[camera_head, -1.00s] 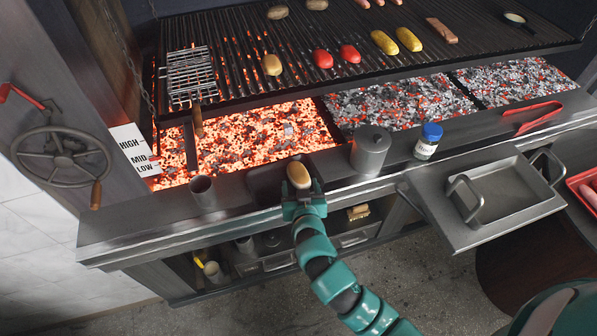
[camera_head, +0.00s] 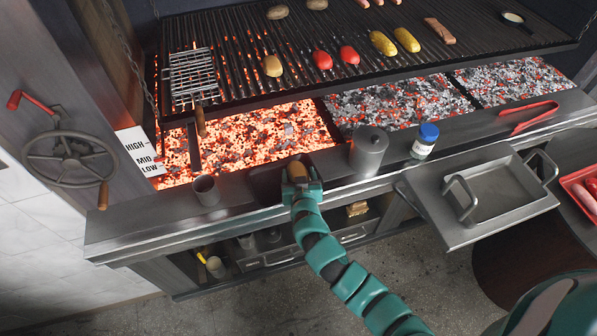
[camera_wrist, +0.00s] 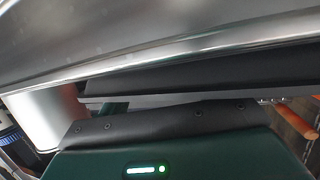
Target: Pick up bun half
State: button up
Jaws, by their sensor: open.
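A tan, rounded piece that looks like the bun half (camera_head: 298,171) is at the dark recessed tray (camera_head: 264,187) in the grill's front ledge. My gripper (camera_head: 301,186) is open and right at the bun half, covering its near part in the head view. Whether the fingers touch it or stand on both sides of it cannot be told. The wrist view shows my green gripper housing, a grey metal surface and a dark edge close up; the bun half is not visible there.
Glowing coals (camera_head: 245,140) lie just behind the ledge, under the grill grate (camera_head: 225,85) with food on it. A lidded metal canister (camera_head: 368,150) and blue-capped jar (camera_head: 425,141) stand right. A metal cup (camera_head: 206,190) stands left. A steel pan (camera_head: 500,190) sits further right.

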jog(key=c, duration=0.8)
jog(key=shift+r, duration=0.1)
